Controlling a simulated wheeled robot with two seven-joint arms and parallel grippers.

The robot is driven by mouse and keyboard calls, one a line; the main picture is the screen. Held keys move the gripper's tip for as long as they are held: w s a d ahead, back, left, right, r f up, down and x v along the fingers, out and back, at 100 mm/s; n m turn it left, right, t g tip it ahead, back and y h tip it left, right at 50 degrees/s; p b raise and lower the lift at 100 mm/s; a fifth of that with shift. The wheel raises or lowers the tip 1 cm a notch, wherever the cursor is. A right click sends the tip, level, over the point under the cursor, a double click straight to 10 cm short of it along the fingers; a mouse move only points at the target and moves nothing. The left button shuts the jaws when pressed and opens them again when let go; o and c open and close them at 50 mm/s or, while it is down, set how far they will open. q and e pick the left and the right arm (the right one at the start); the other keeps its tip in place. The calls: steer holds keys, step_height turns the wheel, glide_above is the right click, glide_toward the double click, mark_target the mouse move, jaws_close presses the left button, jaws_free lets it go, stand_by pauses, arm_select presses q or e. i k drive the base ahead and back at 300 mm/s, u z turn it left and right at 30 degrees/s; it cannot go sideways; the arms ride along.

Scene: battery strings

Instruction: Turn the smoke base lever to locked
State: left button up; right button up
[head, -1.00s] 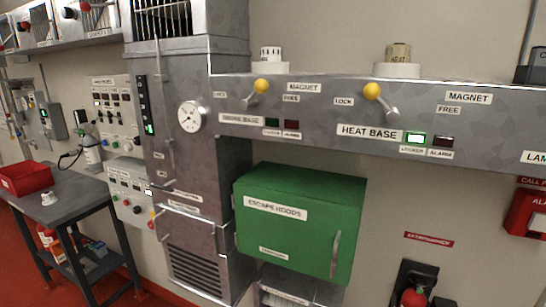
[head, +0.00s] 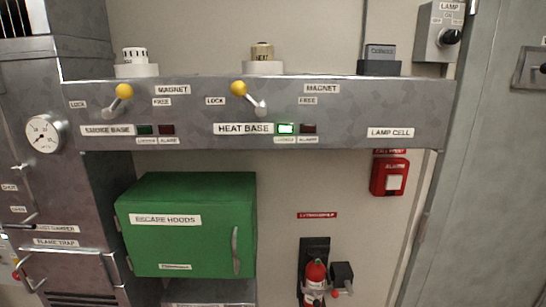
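The smoke base lever (head: 116,101) is on the grey metal panel (head: 350,112) at left. Its yellow knob (head: 124,91) points up and right, leaning toward the FREE label (head: 162,102) and away from the LOCK label (head: 78,104). Below it, the SMOKE BASE label (head: 107,130) has a green lamp (head: 145,130) and a red lamp (head: 167,130), both dark. A smoke detector (head: 135,57) stands on a white base above. Neither of my grippers is in view.
The heat base lever (head: 250,98) leans up-left toward LOCK, and its green lamp (head: 286,128) is lit. Below the panel are a green escape hoods box (head: 190,235), a red alarm (head: 389,177) and an extinguisher (head: 316,277). A round gauge (head: 43,134) is at left.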

mark_target(124, 91)
steer(key=z, duration=1)
steer(key=k, duration=0.65)
steer(key=u, duration=0.25)
